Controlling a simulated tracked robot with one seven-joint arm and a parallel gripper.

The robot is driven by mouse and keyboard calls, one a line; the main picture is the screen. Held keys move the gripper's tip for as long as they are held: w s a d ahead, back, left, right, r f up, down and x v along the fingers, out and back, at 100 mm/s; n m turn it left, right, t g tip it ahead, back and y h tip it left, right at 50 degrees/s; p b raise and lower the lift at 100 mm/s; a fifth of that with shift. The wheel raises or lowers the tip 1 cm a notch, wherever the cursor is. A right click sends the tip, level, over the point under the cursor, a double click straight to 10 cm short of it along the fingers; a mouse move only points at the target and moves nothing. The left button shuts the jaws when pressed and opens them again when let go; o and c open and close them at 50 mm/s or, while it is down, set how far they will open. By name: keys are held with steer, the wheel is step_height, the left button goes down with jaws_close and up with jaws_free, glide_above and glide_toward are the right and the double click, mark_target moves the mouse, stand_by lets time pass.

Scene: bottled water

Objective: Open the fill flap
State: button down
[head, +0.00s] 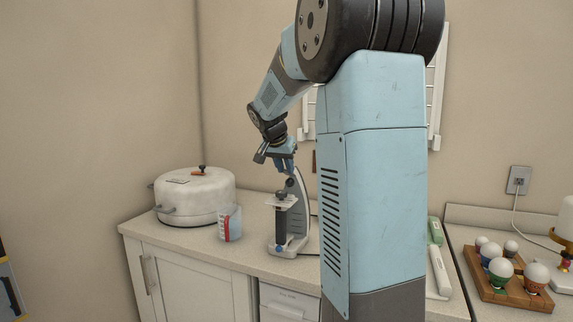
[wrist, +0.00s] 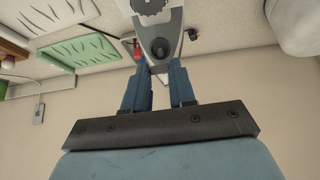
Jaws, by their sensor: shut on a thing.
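A white and grey upright machine (head: 298,205) with a dark cylinder at its front stands on the counter. My gripper (head: 284,167) reaches down to its top. In the wrist view, the blue fingers of my gripper (wrist: 160,72) are close together around the narrow grey end of the machine's top (wrist: 160,20). A round dark part (wrist: 160,47) shows just beyond the fingertips. The fill flap cannot be told apart from the top, and the exact contact is unclear.
Left of the machine are a clear jug with red marks (head: 230,223) and a white lidded pot (head: 195,195). In the wrist view, a green tray (wrist: 80,50) is at the left.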

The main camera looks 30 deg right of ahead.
steer(key=shift+s+a+f+t, duration=0.1)
steer(key=shift+a+f+t, duration=0.1)
steer(key=shift+t, duration=0.1)
steer(key=c, duration=0.9)
jaws_free()
steer(key=v, duration=1.3)
steer(key=shift+a+r, duration=0.15)
steer(key=shift+a, duration=0.25)
steer(key=s+a+f+n+y, duration=0.1)
steer(key=s+a+f+n, duration=0.2)
steer(key=s, duration=0.6)
steer(key=s+a+f+n+y, duration=0.2)
steer(key=s+a+f+n, duration=0.2)
steer(key=s+f, duration=0.3)
steer(key=s+a+f+n+t+y, duration=0.1)
steer(key=s+a+f, duration=0.4)
steer(key=s, duration=0.6)
steer(key=shift+s+a+n+y, duration=0.15)
steer(key=shift+n+y, duration=0.2)
steer(key=shift+n, duration=0.25)
steer(key=shift+a+n+y, duration=0.15)
steer(key=shift+n+y, duration=0.2)
steer(key=shift+n, duration=0.25)
